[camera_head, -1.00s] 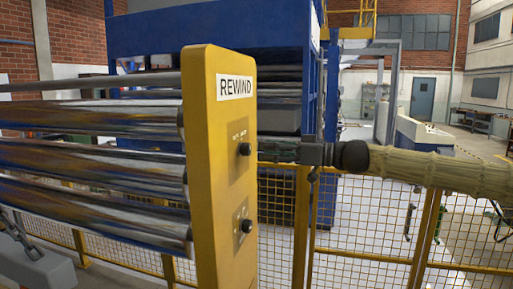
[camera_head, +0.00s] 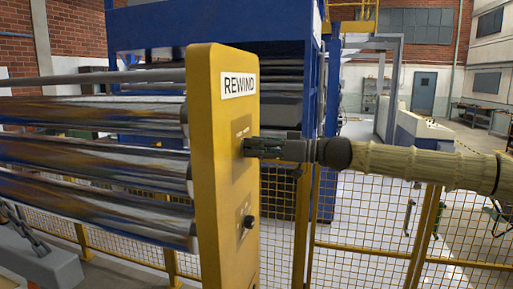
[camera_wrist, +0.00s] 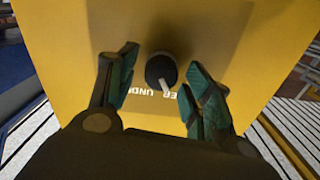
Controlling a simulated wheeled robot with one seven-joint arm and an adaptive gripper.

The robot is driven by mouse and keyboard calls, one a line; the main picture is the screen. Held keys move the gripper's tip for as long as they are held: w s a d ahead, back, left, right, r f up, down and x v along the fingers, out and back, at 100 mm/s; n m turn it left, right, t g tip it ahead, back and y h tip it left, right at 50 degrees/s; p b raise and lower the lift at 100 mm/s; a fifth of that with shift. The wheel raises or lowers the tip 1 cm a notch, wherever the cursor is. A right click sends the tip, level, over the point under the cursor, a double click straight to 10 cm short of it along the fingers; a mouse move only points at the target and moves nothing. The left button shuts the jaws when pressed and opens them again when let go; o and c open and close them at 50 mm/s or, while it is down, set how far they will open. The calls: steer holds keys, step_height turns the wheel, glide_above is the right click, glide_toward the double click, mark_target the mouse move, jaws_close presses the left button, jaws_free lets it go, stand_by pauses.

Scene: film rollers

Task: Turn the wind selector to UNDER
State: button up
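The wind selector is a black knob (camera_wrist: 161,70) with a white pointer line, on the yellow REWIND panel (camera_head: 208,150). In the wrist view the letters "ER UNDER" show partly beside it, and the pointer runs down toward them, slightly right. My gripper (camera_wrist: 157,80) is open, with one teal-padded finger on each side of the knob and gaps visible. In the head view my gripper (camera_head: 246,147) reaches the panel from the right and hides the upper knob. A second black knob (camera_head: 248,221) sits lower on the panel.
Shiny rollers (camera_head: 95,160) extend left from the panel. A yellow mesh fence (camera_head: 350,225) stands behind and below my arm. A blue machine frame (camera_head: 210,30) is in the background. The space right of the panel around my arm looks clear.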

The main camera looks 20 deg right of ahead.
steer(key=c, duration=0.7)
steer(key=shift+c, duration=0.2)
steer(key=shift+m+b, duration=0.3)
steer(key=shift+b, duration=0.1)
steer(key=shift+r+m+b, duration=0.1)
steer(key=shift+m+b, duration=3.25)
steer(key=shift+m, duration=2.45)
